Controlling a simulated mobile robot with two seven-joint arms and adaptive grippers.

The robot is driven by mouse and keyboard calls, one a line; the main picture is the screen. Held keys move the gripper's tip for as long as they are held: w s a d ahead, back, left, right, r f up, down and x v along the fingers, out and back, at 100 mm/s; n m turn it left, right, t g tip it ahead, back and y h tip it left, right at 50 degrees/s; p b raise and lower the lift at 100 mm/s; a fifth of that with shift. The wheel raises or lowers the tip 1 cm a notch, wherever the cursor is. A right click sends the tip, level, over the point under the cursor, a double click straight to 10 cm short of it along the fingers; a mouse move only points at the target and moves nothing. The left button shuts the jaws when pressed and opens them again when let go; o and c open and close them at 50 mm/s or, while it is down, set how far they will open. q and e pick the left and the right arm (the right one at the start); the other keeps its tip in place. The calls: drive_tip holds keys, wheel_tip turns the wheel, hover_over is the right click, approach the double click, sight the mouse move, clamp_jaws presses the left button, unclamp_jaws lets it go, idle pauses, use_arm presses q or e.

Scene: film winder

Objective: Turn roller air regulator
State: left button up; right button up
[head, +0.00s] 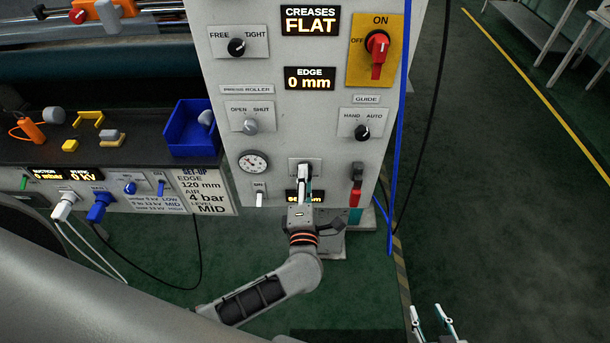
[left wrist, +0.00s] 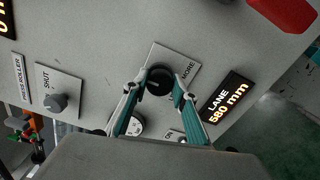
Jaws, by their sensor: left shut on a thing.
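The black regulator knob (left wrist: 160,80) sits on a light plate with the word MORE on the grey panel. My left gripper (head: 304,172) reaches up to this plate and covers most of the knob in the head view. In the left wrist view the fingers of my left gripper (left wrist: 153,92) lie on either side of the knob, shut on it. A round dial gauge (head: 254,162) is left of the knob; its reading is too small to tell. My right gripper (head: 431,320) is open and empty at the bottom right, away from the panel.
The panel carries a red ON/OFF switch (head: 377,50), a press roller knob (head: 250,126), a guide knob (head: 362,132) and a red-handled lever (head: 357,172). A set-up card (head: 205,190) reads air 4 bar. A blue cable (head: 399,120) hangs at the panel's right edge.

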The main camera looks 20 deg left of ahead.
idle(0.5)
use_arm(q)
drive_tip(key=o, duration=1.1)
drive_tip(key=v, duration=1.2)
drive_tip(key=shift+d+r, duration=0.1)
